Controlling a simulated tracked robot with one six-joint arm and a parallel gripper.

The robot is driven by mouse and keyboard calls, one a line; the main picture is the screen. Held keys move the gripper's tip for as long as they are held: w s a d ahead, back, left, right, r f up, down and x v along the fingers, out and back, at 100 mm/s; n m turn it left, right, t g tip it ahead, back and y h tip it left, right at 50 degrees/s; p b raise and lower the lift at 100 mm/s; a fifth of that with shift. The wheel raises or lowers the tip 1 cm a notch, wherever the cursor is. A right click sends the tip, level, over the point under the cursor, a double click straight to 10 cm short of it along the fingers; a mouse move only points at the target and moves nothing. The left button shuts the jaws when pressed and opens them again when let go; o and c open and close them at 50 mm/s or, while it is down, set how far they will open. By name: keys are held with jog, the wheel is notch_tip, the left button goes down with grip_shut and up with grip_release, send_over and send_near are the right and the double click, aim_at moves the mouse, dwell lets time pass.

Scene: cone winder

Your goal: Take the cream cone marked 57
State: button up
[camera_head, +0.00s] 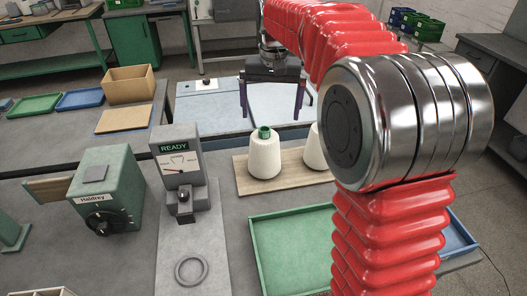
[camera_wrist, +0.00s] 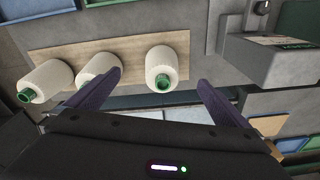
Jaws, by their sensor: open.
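Three cream cones with green tube ends stand on a wooden board (camera_wrist: 120,52) in the wrist view: one at the right (camera_wrist: 161,65), one in the middle (camera_wrist: 98,72) and one at the left (camera_wrist: 45,80). The head view shows one cone (camera_head: 264,156) whole and another (camera_head: 314,150) partly behind my arm; the third is hidden. I cannot read a number on any cone. My gripper (camera_head: 271,108) is open and empty, beyond the cones in the head view. In the wrist view the right cone shows between my fingertips (camera_wrist: 159,80), and my left finger overlaps the middle cone.
A green tray (camera_head: 262,255) lies in front of the board. A tester (camera_head: 180,165) reading READY and a green Haldrey box (camera_head: 105,190) stand to the left. A wooden box (camera_head: 130,84) and trays are at the back left. A gap separates the benches behind the cones.

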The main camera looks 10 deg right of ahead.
jog(key=g, duration=0.1)
send_over(265, 129)
jog(key=shift+m, duration=0.4)
notch_tip(265, 129, down, 5)
jog(key=shift+s+f, duration=0.1)
jog(key=shift+f, duration=0.05)
jog(key=shift+f, duration=0.1)
notch_tip(265, 129, down, 8)
jog(key=shift+f, duration=0.2)
jog(key=shift+f, duration=0.1)
jog(key=shift+a+f, duration=0.1)
jog(key=shift+f, duration=2.4)
jog(key=shift+c, duration=0.5)
jog(key=c, duration=1.1)
